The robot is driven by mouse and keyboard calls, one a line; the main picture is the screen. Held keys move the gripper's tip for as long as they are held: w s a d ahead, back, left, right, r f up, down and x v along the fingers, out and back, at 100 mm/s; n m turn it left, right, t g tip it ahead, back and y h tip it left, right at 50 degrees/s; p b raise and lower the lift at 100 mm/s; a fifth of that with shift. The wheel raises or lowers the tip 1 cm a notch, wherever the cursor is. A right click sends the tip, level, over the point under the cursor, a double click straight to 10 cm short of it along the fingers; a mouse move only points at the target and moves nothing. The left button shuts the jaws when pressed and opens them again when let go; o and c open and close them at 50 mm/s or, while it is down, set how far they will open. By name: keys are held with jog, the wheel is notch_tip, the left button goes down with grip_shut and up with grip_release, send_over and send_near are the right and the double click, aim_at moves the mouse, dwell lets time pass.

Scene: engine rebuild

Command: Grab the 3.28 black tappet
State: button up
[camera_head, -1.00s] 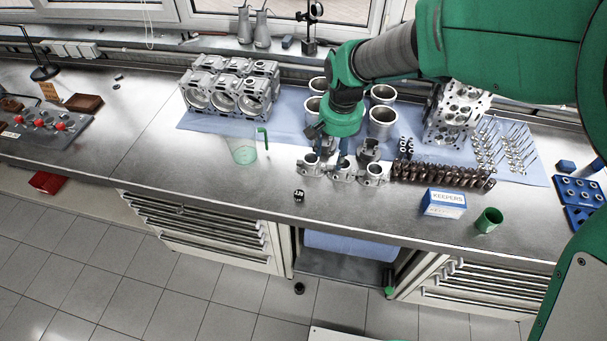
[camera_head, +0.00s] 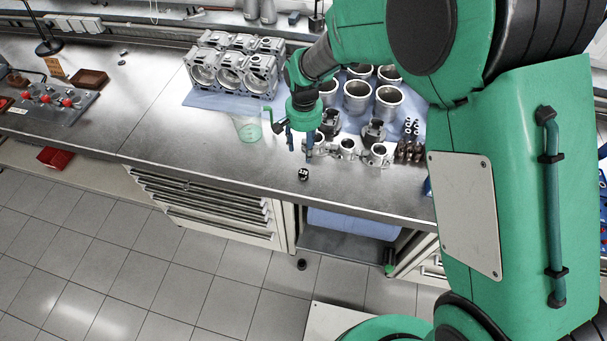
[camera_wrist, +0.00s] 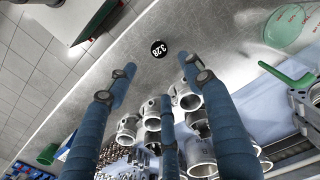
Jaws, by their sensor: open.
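The black tappet (camera_head: 303,174) stands on the steel bench near its front edge. In the wrist view the tappet (camera_wrist: 158,48) shows a round black top with "3.28" in white. My gripper (camera_head: 299,151) is open and points down, just behind and above the tappet.
Several metal carburettor-like parts (camera_head: 347,149) stand close to the right of my gripper. A clear green-tinted beaker (camera_head: 248,130) stands to its left. An engine block (camera_head: 232,70) sits on blue cloth behind. A small black object (camera_head: 301,264) lies on the floor. The bench left of the tappet is clear.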

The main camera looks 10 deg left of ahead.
send_over(304, 172)
jog(key=shift+f, duration=4.3)
jog(key=shift+f+b, duration=0.3)
jog(key=shift+f, duration=2.25)
jog(key=c, duration=1.2)
